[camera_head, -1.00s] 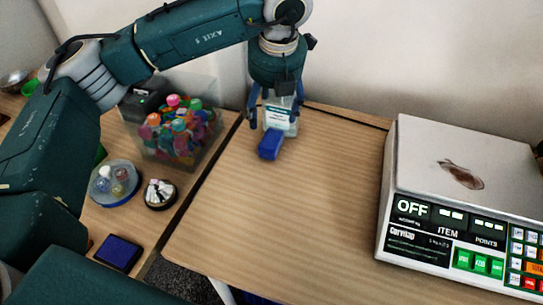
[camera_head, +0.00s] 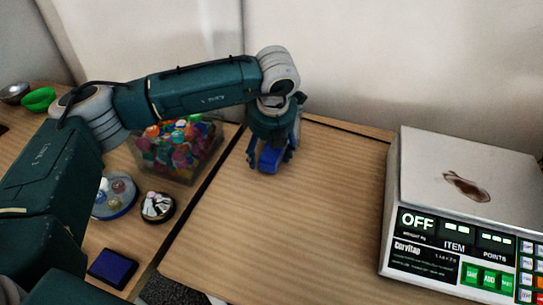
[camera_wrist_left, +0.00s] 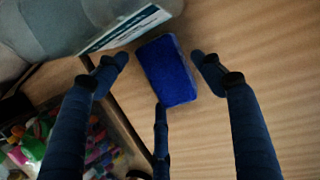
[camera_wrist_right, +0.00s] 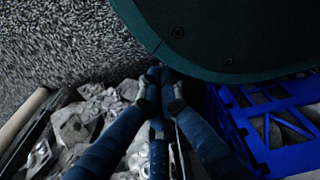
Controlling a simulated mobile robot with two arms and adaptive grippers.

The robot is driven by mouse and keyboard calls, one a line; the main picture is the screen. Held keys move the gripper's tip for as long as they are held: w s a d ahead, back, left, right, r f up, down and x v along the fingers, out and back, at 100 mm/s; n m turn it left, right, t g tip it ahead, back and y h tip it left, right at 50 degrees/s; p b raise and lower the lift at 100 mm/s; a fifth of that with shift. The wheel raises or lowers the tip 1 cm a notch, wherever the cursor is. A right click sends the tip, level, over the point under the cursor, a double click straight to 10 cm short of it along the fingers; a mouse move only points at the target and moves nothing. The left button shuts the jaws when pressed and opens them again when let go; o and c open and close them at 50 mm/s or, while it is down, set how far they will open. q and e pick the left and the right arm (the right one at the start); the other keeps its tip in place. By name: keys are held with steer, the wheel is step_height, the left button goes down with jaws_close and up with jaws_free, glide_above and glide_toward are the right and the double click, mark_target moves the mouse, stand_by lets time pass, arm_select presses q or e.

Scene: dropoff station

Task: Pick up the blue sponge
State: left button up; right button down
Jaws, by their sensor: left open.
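The blue sponge (camera_head: 270,159) lies on the wooden table near its back left edge. My left gripper (camera_head: 270,163) is right above and around it, pointing down. In the left wrist view the sponge (camera_wrist_left: 167,70) lies between the spread fingers, with wood showing between it and the right-hand finger. The left gripper (camera_wrist_left: 160,62) is open and I see no grip on the sponge. My right gripper (camera_wrist_right: 158,88) shows only in the right wrist view, with its fingers drawn together and no sponge in them.
A scale (camera_head: 455,185) stands at the right. A clear bin of colourful bottles (camera_head: 180,150), a round tray (camera_head: 118,197) and a dark blue pad (camera_head: 112,268) are left of the table gap. A blue crate (camera_wrist_right: 270,125) is beside the right gripper.

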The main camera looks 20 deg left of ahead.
mark_target(266, 148)
arm_select(q)
steer(key=shift+f, duration=0.35)
steer(key=c, duration=0.6)
steer(key=shift+r, duration=0.2)
steer(key=shift+c, duration=0.3)
steer(key=shift+s+r, duration=0.1)
steer(key=shift+r, duration=0.15)
step_height(266, 148, up, 4)
steer(key=shift+r, duration=0.15)
step_height(266, 148, up, 7)
steer(key=s+b, duration=0.1)
steer(key=s, duration=1.8)
steer(key=shift+s+a+f, duration=0.3)
steer(key=shift+s+a, duration=0.05)
arm_select(e)
steer(key=shift+w+a+r, duration=0.15)
steer(key=shift+w+r, duration=0.75)
steer(key=shift+w, duration=0.05)
steer(key=shift+w+a+r, duration=0.15)
steer(key=shift+w+r, duration=0.7)
steer(key=shift+w, duration=0.1)
